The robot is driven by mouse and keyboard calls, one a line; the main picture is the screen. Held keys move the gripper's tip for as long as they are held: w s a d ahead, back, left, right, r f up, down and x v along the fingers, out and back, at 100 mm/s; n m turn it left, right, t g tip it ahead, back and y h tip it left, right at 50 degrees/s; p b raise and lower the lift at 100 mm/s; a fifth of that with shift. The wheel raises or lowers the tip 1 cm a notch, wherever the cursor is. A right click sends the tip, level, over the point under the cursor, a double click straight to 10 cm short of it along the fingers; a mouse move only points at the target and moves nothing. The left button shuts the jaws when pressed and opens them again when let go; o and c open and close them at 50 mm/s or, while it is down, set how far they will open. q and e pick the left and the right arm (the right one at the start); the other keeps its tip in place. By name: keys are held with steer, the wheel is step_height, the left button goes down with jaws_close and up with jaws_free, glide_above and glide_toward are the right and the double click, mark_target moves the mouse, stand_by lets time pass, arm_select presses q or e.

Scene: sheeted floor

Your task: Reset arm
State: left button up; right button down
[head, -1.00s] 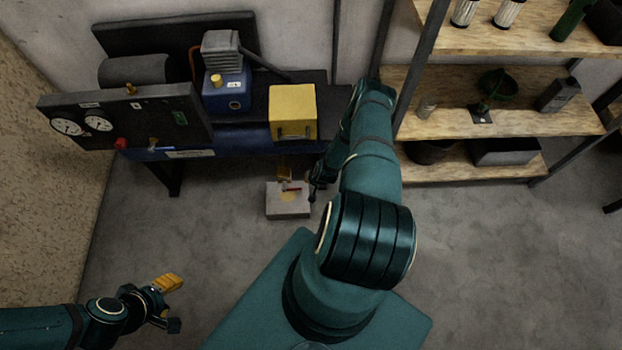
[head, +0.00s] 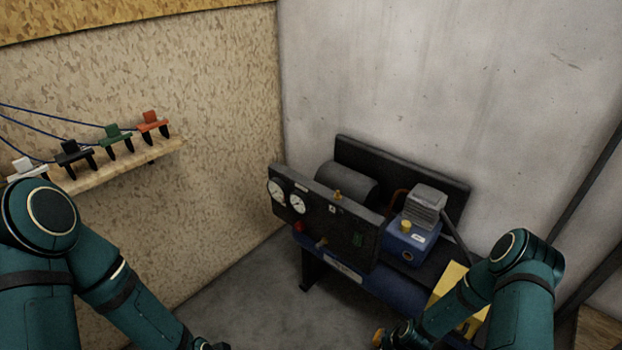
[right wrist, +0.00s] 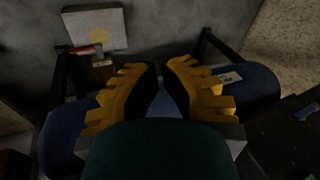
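My right arm comes in from the right in the head view. Its gripper (head: 379,338) shows only as an orange fingertip near the bottom edge. In the right wrist view the two yellow ribbed fingers of the right gripper (right wrist: 160,72) stand apart with nothing between them. My left arm bends down along the left side of the head view. Only a dark end part of the left gripper (head: 208,345) shows at the bottom edge; its fingers are cut off.
The compressor bench (head: 360,282) carries a gauge panel (head: 345,225), a blue pump (head: 412,240) and a yellow box (head: 452,290). A wall shelf (head: 125,165) holds several coloured clamps at left. A pale grey box (right wrist: 97,27) lies on the floor.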

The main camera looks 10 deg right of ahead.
steer(key=s+a+r+n+g+y, duration=0.1)
steer(key=s+a+r+n, duration=0.2)
steer(key=a+r, duration=0.6)
steer(key=s+a+r+n+g+y, duration=0.1)
steer(key=s+a+r+n, duration=0.2)
steer(key=s+a+r, duration=0.4)
steer(key=shift+a+r+g, duration=0.3)
steer(key=shift+a+r, duration=0.55)
steer(key=shift+a, duration=0.3)
